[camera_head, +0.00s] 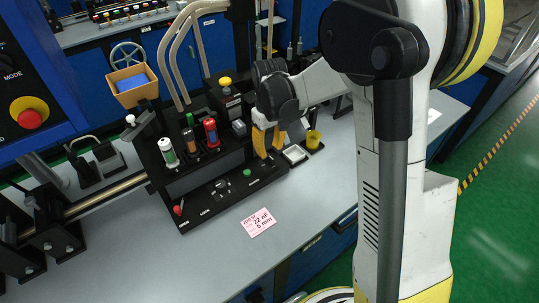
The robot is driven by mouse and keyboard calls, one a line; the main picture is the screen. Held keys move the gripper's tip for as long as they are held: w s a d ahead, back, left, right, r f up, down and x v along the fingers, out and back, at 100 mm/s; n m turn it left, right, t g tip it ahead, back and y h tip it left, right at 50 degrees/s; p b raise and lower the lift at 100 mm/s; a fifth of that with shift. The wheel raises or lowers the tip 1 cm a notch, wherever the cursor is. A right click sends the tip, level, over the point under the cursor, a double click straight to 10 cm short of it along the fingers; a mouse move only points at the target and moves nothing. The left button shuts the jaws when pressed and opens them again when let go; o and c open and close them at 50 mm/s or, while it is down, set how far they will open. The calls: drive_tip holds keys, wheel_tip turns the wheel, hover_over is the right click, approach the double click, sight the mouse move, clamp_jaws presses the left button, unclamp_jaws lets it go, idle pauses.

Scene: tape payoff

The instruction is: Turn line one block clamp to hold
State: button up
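A black bench unit (222,192) has a sloped front panel with a red-tipped lever (178,210), a dark and silver knob (222,185) and a green button (247,173). Its small labels are too small to read, so I cannot tell which control is the line one block clamp or how it is set. My gripper (269,153) hangs over the right end of this unit. Its two orange fingers point down, apart, with nothing visible between them. It is to the right of the green button. The surface behind the fingers is hidden.
Green, brown and red-capped cylinders (211,133) stand on the unit. A small white tray (294,153) and yellow cup (313,138) are right of my gripper. A pink card (258,222) lies in front. A metal rail with black blocks (50,230) is left. The front bench is mostly clear.

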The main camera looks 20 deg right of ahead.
sight(270, 156)
wheel_tip(270, 156, up, 8)
drive_tip(key=shift+r, duration=0.25)
idle(0.4)
drive_tip(key=s+r+m+t, duration=0.2)
drive_tip(key=s+r+t, duration=0.1)
drive_tip(key=s, duration=0.7)
drive_tip(key=s+r+m+t, duration=0.1)
drive_tip(key=s+r+t, duration=0.2)
drive_tip(key=s, duration=0.7)
drive_tip(key=shift+m+t, duration=0.4)
drive_tip(key=shift+t, duration=0.2)
drive_tip(key=shift+s, duration=0.1)
